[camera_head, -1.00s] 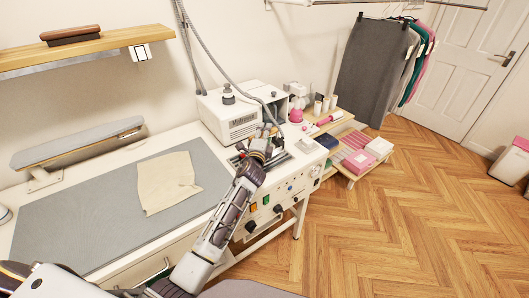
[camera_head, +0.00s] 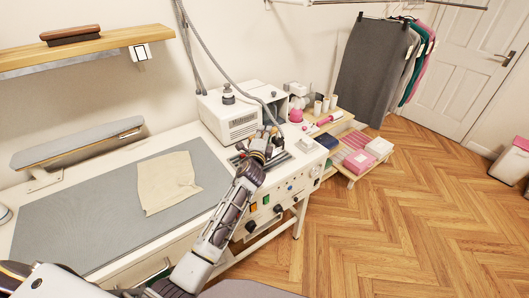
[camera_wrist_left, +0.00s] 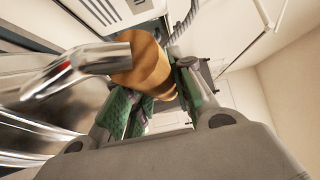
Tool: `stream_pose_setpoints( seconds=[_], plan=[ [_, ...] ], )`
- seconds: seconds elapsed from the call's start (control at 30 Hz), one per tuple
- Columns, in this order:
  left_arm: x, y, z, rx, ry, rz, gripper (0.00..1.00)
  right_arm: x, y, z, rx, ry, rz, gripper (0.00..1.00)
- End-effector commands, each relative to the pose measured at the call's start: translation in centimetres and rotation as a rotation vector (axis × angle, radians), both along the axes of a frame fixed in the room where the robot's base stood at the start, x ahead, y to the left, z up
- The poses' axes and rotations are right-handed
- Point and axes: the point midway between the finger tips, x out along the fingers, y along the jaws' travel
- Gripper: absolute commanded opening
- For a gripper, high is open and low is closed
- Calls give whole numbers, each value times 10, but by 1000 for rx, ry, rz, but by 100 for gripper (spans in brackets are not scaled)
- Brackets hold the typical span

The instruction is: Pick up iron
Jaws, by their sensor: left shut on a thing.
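The iron's tan cylindrical handle (camera_wrist_left: 150,66) shows in the left wrist view, with a shiny metal bracket at its left end. The iron's silvery body (camera_wrist_left: 50,112) fills the left side of that view. My left gripper (camera_wrist_left: 156,100) is shut on the handle, its green-padded fingers on either side of it. In the head view my left gripper (camera_head: 268,143) is over the right end of the ironing table, in front of the white steam unit. It hides most of the iron there. My right gripper is not in view.
The white steam unit (camera_head: 238,115) stands close behind the gripper, with a hose above it. A beige cloth (camera_head: 168,183) lies on the table's grey pad (camera_head: 95,225). A low wooden shelf (camera_head: 345,122) with boxes and spools is at the right. Wood floor (camera_head: 420,230) is clear.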

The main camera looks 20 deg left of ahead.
Motion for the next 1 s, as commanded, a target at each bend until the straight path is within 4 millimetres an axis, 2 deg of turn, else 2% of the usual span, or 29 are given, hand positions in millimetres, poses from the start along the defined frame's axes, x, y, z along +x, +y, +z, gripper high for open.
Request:
stream_pose_setpoints(
  seconds=[0.23, 0.57, 0.77, 1.0],
  plan=[
    [1, -1, 7, 0, -12, -2, 0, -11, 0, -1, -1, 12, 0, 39],
    [1, 0, 12, 0, -12, -2, 0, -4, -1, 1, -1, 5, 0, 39],
    [1, 0, 28, 0, -15, -2, 0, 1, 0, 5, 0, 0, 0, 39],
    [1, 0, 56, 1, -17, -2, 0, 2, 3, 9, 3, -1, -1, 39]
  ],
)
